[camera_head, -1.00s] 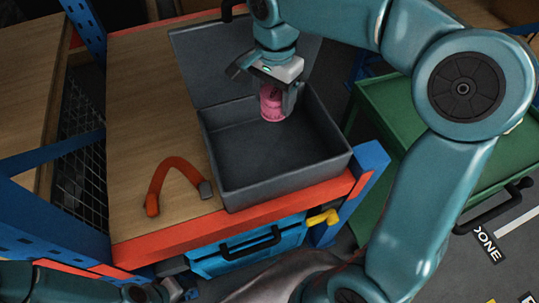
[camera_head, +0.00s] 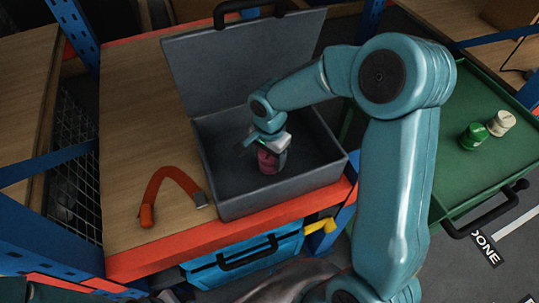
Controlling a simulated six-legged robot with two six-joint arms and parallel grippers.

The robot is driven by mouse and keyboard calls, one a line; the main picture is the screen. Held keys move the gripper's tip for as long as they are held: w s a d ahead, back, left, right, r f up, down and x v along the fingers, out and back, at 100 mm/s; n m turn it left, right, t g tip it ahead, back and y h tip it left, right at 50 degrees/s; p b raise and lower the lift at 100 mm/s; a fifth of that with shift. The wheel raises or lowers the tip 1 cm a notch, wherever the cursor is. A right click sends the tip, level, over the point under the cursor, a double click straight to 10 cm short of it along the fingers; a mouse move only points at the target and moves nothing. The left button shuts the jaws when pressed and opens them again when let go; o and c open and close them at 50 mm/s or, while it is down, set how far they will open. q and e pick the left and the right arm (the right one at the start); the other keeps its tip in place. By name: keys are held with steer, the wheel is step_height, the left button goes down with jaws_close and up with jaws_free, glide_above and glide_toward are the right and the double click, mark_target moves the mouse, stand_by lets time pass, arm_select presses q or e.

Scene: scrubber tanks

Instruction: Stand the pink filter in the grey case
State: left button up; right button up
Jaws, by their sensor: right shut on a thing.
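The pink filter (camera_head: 267,161) is inside the open grey case (camera_head: 286,195), near the middle of its box part, and looks upright. My right gripper (camera_head: 268,158) reaches down into the case and is shut on the filter. Its fingers and wrist cover the filter's top and right side. Whether the filter's bottom touches the case floor I cannot tell. The case's lid (camera_head: 240,62) stands open at the back. My left gripper does not show.
An orange-red hose (camera_head: 165,190) with a grey end lies on the wooden bench (camera_head: 130,110), left of the case. A blue case (camera_head: 245,258) is below the bench's front edge. A green cart (camera_head: 470,175) at the right carries a green filter (camera_head: 473,136) and a cream one (camera_head: 501,123).

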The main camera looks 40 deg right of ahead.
steer(key=shift+d+f, duration=0.1)
steer(key=shift+f, duration=0.05)
steer(key=shift+f+b, duration=0.15)
steer(key=shift+b, duration=0.15)
steer(key=o, duration=1)
steer(key=shift+w, duration=0.1)
steer(key=shift+o, duration=0.2)
steer(key=shift+r+p, duration=0.4)
steer(key=shift+r, duration=0.05)
step_height(320, 180, up, 11)
steer(key=shift+r, duration=0.3)
